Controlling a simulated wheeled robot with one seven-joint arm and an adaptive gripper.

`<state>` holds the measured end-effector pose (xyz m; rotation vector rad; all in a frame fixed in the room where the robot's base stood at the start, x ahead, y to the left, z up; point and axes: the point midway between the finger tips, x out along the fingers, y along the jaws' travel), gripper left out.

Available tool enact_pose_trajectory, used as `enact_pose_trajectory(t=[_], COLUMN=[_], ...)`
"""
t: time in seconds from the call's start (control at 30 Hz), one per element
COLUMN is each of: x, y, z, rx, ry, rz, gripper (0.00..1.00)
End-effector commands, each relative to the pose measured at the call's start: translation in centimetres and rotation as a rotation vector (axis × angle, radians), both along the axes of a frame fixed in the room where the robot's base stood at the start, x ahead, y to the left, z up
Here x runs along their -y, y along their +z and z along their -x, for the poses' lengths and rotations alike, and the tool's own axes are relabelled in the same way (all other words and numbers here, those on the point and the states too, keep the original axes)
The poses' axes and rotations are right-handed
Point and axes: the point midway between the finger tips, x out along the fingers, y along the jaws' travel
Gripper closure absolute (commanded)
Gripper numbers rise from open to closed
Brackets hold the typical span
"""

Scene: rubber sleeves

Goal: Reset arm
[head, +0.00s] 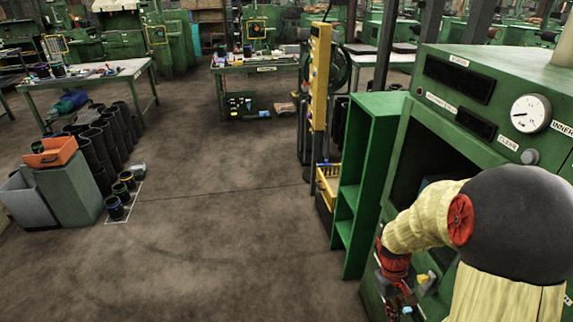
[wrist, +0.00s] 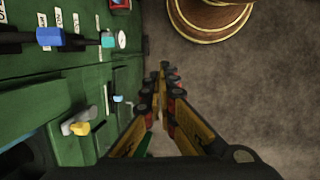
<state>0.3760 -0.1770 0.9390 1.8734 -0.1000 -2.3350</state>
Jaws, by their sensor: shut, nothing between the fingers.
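My gripper (wrist: 162,75) shows in the wrist view with its yellow and black fingers together, shut and empty. It is beside the front of the green machine (wrist: 90,75), with bare floor on its other side. In the head view my arm, in a pale yellow cover with a black part, fills the lower right in front of the green machine (head: 450,60). The gripper's fingertips are hidden or too small to make out there.
The machine front has a round gauge (head: 531,113) and small knobs, including a yellow one (wrist: 79,128). An empty green shelf (head: 365,180) stands left of it. Black sleeves (head: 95,150) stand at the far left near a green box with an orange tray (head: 52,153). The middle floor is clear.

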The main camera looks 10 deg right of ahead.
Motion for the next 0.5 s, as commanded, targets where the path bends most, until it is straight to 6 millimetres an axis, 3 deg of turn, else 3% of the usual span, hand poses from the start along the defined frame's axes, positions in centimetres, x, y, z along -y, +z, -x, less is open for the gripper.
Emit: enact_pose_trajectory(t=[0.03, 0.2, 0.5], x=[-1.2, -5.3, -11.9], y=[2.1, 7.6, 15.5], z=[0.2, 1.8, 5.1], rx=[0.036, 0.136, 0.344], ry=[-0.031, -0.126, -0.176], rz=[0.001, -0.02, -0.091], gripper=[1.0, 1.0, 1.0])
